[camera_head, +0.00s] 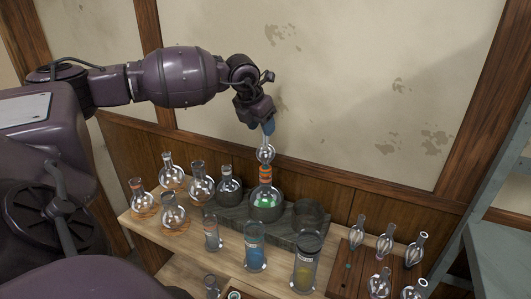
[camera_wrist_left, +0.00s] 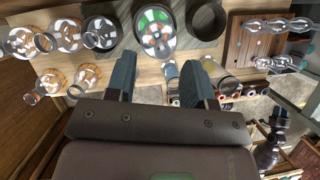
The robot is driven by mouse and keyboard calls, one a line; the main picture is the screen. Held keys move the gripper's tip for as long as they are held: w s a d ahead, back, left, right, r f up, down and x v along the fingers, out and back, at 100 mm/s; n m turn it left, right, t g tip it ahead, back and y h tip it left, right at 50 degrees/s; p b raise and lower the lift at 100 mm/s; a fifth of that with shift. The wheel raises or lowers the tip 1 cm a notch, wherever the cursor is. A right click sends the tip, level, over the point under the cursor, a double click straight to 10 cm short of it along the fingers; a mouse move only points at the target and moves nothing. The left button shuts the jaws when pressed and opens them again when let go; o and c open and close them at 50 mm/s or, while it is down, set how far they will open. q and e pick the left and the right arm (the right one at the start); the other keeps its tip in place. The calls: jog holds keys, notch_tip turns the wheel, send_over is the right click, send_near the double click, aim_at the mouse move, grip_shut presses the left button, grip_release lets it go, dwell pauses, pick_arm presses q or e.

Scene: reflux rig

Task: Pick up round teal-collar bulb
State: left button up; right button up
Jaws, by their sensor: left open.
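A clear round bulb (camera_head: 265,154) with a narrow upright neck stands on top of a round flask (camera_head: 265,203) with green liquid and an orange collar. I cannot make out a teal collar on the bulb. My left gripper (camera_head: 265,126) points down just above the bulb, its blue fingers around or beside the top of the neck. In the left wrist view my left gripper (camera_wrist_left: 163,80) is open, and the green flask (camera_wrist_left: 154,30) lies beyond the fingers. A dark shape at the lower right of that view may be my right arm; its fingers are unclear.
Several round flasks (camera_head: 173,216) stand to the left, some on cork rings. Tall cylinders (camera_head: 307,262) with blue and amber liquid stand in front. Several smaller glass bulbs (camera_head: 385,243) are on a brown board (camera_head: 345,272) at right. The wall is close behind.

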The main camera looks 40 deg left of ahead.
pick_arm(q)
jog(key=x, duration=0.3)
jog(key=shift+w+d+f+p, duration=0.1)
jog(key=shift+w+d+p, duration=0.1)
jog(key=shift+p, duration=0.1)
jog(key=shift+w+f, duration=0.15)
jog(key=shift+f, duration=0.2)
jog(key=shift+c, duration=0.9)
jog(key=c, duration=0.7)
jog(key=shift+a+r, duration=0.1)
jog(key=shift+r, duration=0.5)
notch_tip(320, 180, up, 19)
jog(key=b, duration=0.1)
jog(key=shift+f, duration=0.15)
pick_arm(e)
jog(key=shift+f, duration=0.25)
